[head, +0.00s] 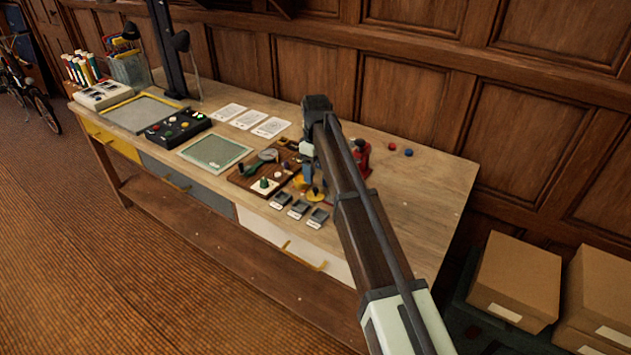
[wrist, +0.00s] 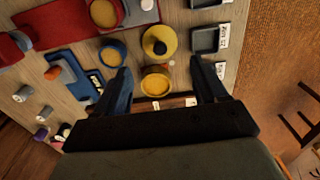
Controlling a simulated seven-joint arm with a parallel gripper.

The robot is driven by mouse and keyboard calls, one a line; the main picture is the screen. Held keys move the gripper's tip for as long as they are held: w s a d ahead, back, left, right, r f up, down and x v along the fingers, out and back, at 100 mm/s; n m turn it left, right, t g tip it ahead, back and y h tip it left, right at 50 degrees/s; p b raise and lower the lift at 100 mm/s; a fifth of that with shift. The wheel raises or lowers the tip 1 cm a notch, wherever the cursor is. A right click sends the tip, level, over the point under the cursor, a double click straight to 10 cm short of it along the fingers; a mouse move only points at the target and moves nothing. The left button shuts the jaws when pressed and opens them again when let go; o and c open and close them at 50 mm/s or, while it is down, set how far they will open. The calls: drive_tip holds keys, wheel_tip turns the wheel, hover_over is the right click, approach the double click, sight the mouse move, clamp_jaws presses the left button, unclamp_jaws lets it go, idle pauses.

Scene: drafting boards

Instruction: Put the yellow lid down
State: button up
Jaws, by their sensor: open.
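The yellow lid (wrist: 161,43) is a round yellow disc with a dark knob. My gripper (wrist: 160,67) is open above the table. In the head view my arm partly hides the area around the gripper.
A round cup with amber contents (wrist: 156,84) lies between my fingers, and a blue-rimmed one (wrist: 112,53) is to the left. Small grey trays (wrist: 205,41) stand to the right. A red piece (head: 361,160) stands behind my arm. The table's right end is mostly clear.

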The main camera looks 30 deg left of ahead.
drive_tip(key=shift+r, duration=2)
